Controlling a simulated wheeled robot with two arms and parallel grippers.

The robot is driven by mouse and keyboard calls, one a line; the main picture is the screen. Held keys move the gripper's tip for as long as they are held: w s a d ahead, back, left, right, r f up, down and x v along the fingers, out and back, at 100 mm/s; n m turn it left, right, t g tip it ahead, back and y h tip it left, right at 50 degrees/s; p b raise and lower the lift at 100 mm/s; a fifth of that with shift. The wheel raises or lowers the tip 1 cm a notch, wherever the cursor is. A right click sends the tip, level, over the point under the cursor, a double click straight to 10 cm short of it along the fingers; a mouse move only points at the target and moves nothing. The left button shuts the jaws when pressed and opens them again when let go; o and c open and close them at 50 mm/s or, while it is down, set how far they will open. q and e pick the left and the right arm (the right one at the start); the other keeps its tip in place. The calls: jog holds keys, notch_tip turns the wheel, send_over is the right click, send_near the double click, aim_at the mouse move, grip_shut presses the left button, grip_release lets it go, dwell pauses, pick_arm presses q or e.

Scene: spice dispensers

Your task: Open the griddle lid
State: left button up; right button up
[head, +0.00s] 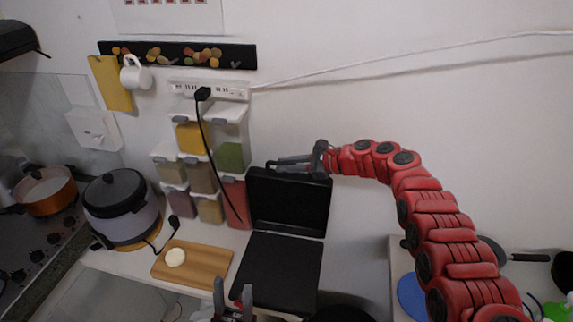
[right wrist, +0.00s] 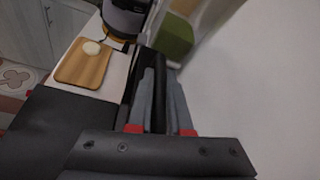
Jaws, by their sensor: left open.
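The black griddle has its base (head: 277,270) flat on the counter and its lid (head: 288,203) raised, standing roughly upright at the back. My right gripper (head: 275,167) is at the lid's top edge, its fingers apart and pointing left. In the right wrist view a dark bar, apparently the lid's edge or handle, lies between my right fingers (right wrist: 160,85); whether they clamp it I cannot tell. My left gripper (head: 232,300) is open and empty at the bottom of the head view, in front of the griddle's left side; most of that arm is out of view.
A cutting board (head: 215,268) with a pale round item (head: 175,257) lies left of the griddle. A rice cooker (head: 122,208) stands farther left. Spice dispensers (head: 230,155) hang on the wall beside the lid, with a black cord (head: 207,140) before them. A dark pan (head: 342,314) is at the lower right.

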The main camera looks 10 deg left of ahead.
jog(key=o, duration=0.5)
jog(key=shift+c, duration=0.2)
jog(key=shift+d, duration=0.1)
jog(key=b+v, duration=0.4)
jog(key=v, duration=1.3)
jog(key=shift+b, duration=0.4)
jog(key=shift+d, duration=0.1)
